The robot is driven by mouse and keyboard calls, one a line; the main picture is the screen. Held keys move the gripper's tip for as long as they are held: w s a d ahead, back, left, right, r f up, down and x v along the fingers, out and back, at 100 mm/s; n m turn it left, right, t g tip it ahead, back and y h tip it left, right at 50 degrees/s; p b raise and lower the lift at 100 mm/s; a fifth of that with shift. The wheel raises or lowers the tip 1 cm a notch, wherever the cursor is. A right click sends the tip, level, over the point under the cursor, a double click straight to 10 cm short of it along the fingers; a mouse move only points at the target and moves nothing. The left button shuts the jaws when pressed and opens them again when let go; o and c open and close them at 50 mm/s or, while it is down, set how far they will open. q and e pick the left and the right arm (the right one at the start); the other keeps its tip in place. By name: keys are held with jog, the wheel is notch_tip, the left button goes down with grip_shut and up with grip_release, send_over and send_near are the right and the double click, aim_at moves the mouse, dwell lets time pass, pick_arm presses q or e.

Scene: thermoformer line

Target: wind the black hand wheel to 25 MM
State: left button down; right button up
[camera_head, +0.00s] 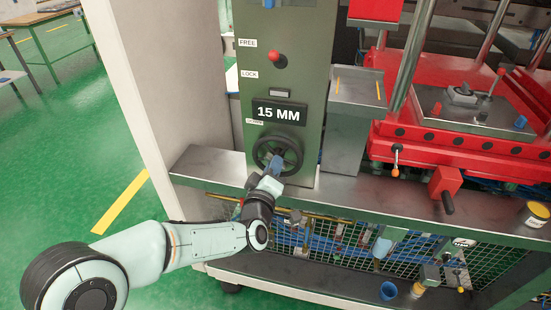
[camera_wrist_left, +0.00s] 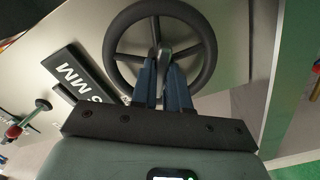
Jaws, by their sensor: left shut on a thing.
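The black hand wheel (camera_head: 291,142) is mounted on the green panel (camera_head: 312,60), below a black display (camera_head: 279,112) that reads 15 MM. My left gripper (camera_head: 274,167) is at the wheel's lower middle, in front of it. In the left wrist view the wheel's ring (camera_wrist_left: 213,50) and spokes show at the top, and the blue fingers of my left gripper (camera_wrist_left: 165,62) are closed together near the hub, on a grey knob or handle. The fingers hide part of the wheel's lower rim. The right gripper is not in view.
A red-knobbed lever (camera_head: 279,59) sits above the display, by the FREE and LOCK labels. A grey box (camera_head: 352,110) stands right of the panel, with the red machine (camera_head: 425,145) beyond it. A metal ledge (camera_head: 215,165) runs below the wheel. Green floor is open at left.

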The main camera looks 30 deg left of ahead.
pick_arm(q)
jog(key=shift+m, duration=1.1)
jog(key=m, duration=0.2)
jog(key=shift+m, duration=0.3)
jog(key=c, duration=1)
grip_release()
jog(key=shift+c, duration=0.2)
